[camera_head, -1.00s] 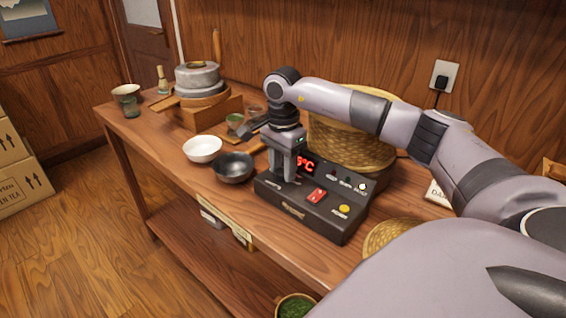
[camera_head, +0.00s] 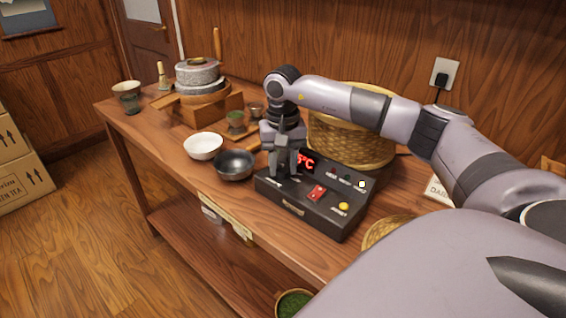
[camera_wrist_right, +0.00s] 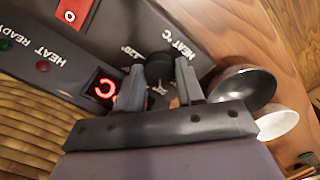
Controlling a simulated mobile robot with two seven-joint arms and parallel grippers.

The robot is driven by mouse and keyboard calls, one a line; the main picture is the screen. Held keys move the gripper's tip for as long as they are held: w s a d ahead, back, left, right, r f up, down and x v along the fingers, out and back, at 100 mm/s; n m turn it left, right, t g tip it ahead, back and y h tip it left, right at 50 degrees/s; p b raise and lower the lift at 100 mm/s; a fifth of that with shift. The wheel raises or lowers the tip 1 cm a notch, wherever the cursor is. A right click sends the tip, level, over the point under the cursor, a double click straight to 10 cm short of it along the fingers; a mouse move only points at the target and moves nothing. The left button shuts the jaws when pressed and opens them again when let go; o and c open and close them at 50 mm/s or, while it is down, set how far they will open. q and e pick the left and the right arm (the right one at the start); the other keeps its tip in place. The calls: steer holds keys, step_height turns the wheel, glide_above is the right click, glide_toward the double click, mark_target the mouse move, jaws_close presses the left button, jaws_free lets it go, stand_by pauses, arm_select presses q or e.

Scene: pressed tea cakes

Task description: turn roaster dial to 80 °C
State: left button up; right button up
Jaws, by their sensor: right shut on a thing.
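The roaster's dark control box (camera_head: 330,213) sits on the wooden bench. Its black dial (camera_wrist_right: 160,68) is at the box's left end, beside the "HEAT °C" lettering in the right wrist view. My right gripper (camera_head: 283,170) points down over it, its fingers shut on the dial; the fingers also show on either side of the dial in the right wrist view (camera_wrist_right: 160,85). The red display (camera_head: 308,160) is partly hidden by the gripper; a "°C" shows, but the full number cannot be read. My left gripper is not in view.
Another basket (camera_head: 385,230) is at right.

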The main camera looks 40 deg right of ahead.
mark_target(283, 169)
steer(key=n, duration=0.4)
steer(key=shift+n, duration=1.9)
steer(key=o, duration=0.8)
steer(key=shift+c, duration=0.2)
steer(key=shift+r, duration=3.6)
